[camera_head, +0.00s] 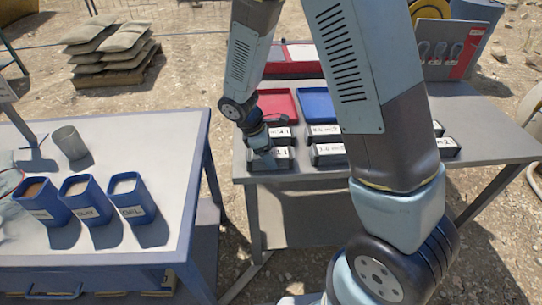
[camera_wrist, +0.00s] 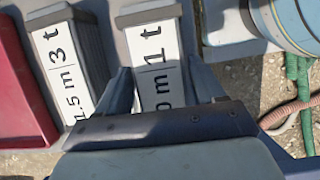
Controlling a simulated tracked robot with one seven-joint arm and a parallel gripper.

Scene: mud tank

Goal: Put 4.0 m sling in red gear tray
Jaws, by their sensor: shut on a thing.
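My gripper (camera_head: 260,143) is at the front left of the grey table. It is shut on a dark block with a white label (camera_wrist: 154,62), with one finger on each side. The label shows "0 m" and "1 t"; its first digit is hidden by the gripper, so I cannot tell whether this is the 4.0 m sling. The same block (camera_head: 281,156) shows in the head view, in the front row; whether it is lifted is unclear. The red gear tray (camera_head: 277,104) lies behind the blocks, its floor looking empty. Its edge also shows in the wrist view (camera_wrist: 22,95).
A block labelled "1.5 m 3 t" (camera_wrist: 62,60) stands between the held block and the red tray. Other labelled blocks (camera_head: 329,153) stand to the right. A blue tray (camera_head: 317,104) lies right of the red one. My arm hides part of the table.

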